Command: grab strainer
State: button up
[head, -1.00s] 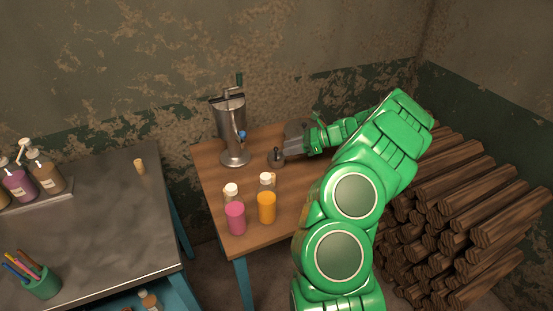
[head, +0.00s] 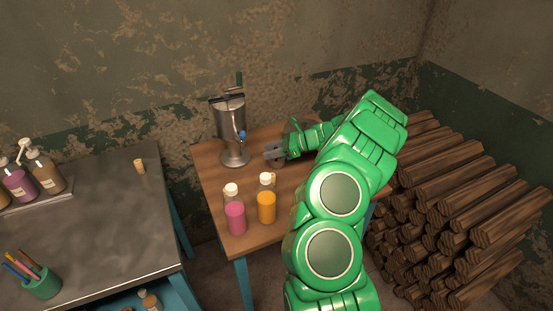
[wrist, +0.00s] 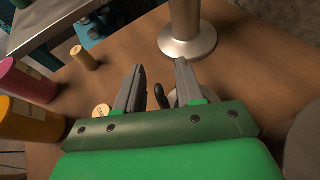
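The strainer seems to be the small dark metal piece on the wooden table. In the wrist view its dark upright knob or handle (wrist: 161,96) stands between my two fingers, and a grey round part shows partly behind the right finger. My gripper (head: 268,153) is low over the table, just right of the metal press; it also shows in the wrist view (wrist: 159,70). The fingers are apart, with a gap on both sides of the handle. In the head view the gripper hides most of the strainer.
A tall metal press (head: 232,135) stands close to my fingertips. A pink bottle (head: 235,215) and an orange bottle (head: 267,205) stand at the table's front. A grey desk (head: 110,220) is at left, stacked logs (head: 460,210) at right.

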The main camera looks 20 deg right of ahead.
grip_shut()
dwell(0.3)
jog(key=shift+r, duration=0.55)
notch_tip(320, 180, up, 2)
jog(key=shift+r, duration=0.15)
jog(key=s+a+r, duration=0.3)
jog(key=s+r, duration=0.6)
jog(key=s, duration=0.4)
jog(key=shift+s+a+r, duration=0.25)
jog(key=shift+r, duration=0.05)
